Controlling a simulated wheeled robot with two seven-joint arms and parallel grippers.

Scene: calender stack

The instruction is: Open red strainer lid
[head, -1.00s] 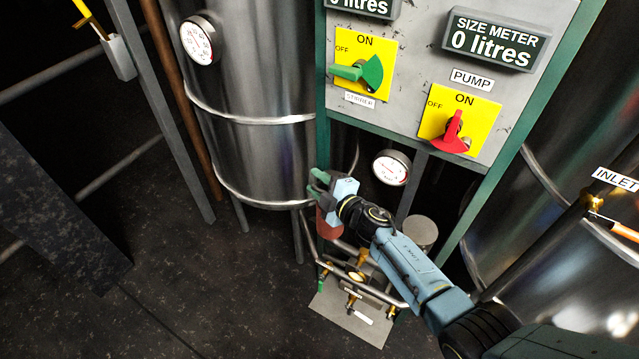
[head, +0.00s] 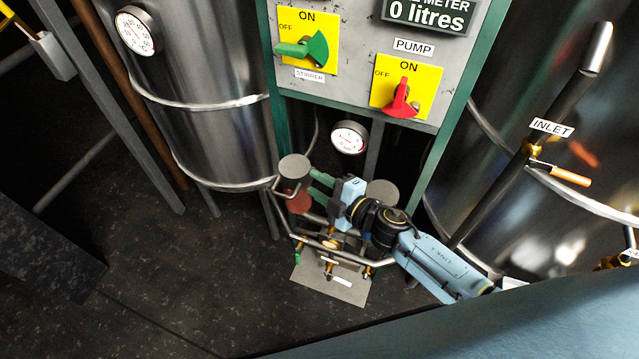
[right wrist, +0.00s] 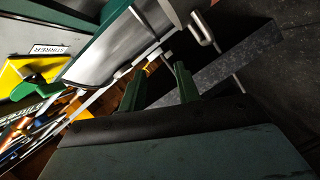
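The red strainer (head: 298,201) stands on the pipework in the head view, a red cylinder with a round grey lid (head: 294,167) on top. The lid looks seated on the body. My right gripper (head: 318,187) is just to the right of the strainer, its green fingers pointing left towards it. The fingers stand apart with nothing between them, and in the right wrist view (right wrist: 160,85) they are also spread and empty. I cannot tell whether a fingertip touches the strainer. The strainer does not show clearly in the right wrist view. My left gripper is not in view.
A second grey-topped cylinder (head: 382,193) stands behind my right wrist. Pipes and valves sit above a floor plate (head: 331,284). The panel with green (head: 305,48) and red (head: 402,98) switches is above. Steel tanks (head: 205,130) flank it.

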